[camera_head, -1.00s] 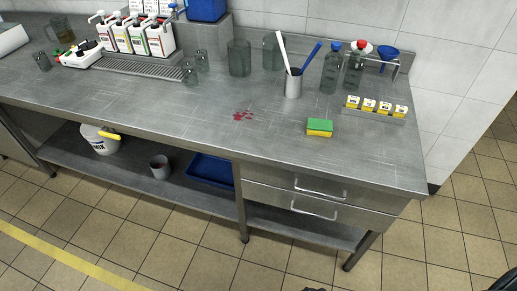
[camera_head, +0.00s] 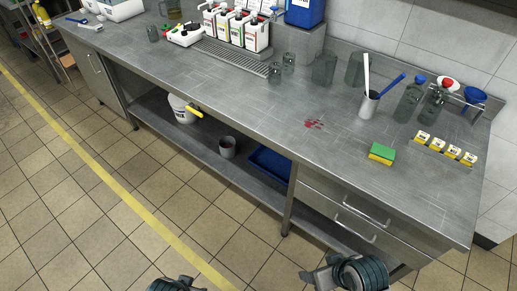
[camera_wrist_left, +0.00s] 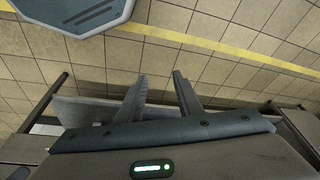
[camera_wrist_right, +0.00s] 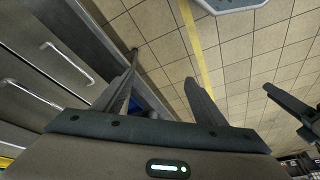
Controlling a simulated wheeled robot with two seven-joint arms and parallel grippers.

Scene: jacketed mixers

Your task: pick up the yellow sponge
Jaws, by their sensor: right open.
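In the head view my right gripper (camera_head: 318,277) is low at the bottom, in front of the drawers and well apart from the sponge. Its fingers are apart and empty in the right wrist view (camera_wrist_right: 165,75). My left gripper is barely in the head view, where part of my left arm shows at the bottom. In the left wrist view its fingers (camera_wrist_left: 160,75) are apart with nothing between them.
A cup with brushes (camera_head: 369,105), bottles (camera_head: 409,100) and a row of small yellow-and-white boxes (camera_head: 445,147) stand behind and right of the sponge. A red stain (camera_head: 314,123) is to its left. Drawer handles (camera_head: 358,218) stick out at the front. The counter around the sponge is clear.

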